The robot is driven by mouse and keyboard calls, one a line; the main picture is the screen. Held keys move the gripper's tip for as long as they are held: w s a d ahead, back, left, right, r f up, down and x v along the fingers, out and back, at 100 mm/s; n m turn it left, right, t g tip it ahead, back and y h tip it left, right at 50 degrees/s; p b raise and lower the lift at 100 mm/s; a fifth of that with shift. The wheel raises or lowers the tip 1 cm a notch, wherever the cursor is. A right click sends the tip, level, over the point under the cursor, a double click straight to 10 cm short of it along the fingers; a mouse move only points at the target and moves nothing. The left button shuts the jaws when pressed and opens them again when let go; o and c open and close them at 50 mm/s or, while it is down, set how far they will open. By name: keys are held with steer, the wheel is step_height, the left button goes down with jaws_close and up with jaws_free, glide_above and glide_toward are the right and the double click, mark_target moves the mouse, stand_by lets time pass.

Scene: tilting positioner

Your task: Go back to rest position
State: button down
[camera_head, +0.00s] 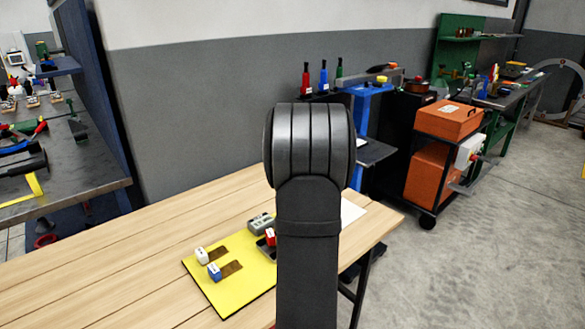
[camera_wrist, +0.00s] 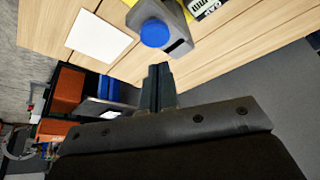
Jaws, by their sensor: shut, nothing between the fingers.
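My gripper (camera_wrist: 157,75) shows in the wrist view with its two dark fingers together and nothing between them. It is near a grey device with a blue round knob (camera_wrist: 155,33); the picture does not show how far apart they are. In the head view my arm stands upright in the middle and hides the gripper. Behind and left of it, the yellow mat (camera_head: 225,292) lies on the wooden table (camera_head: 120,270).
A white sheet (camera_head: 351,213) lies near the table's right edge and also shows in the wrist view (camera_wrist: 98,38). The left part of the table is clear. An orange cart (camera_head: 428,175) and workbenches stand beyond, with bare floor (camera_head: 500,240) on the right.

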steer(key=shift+f, duration=1.6)
stand_by(1.2)
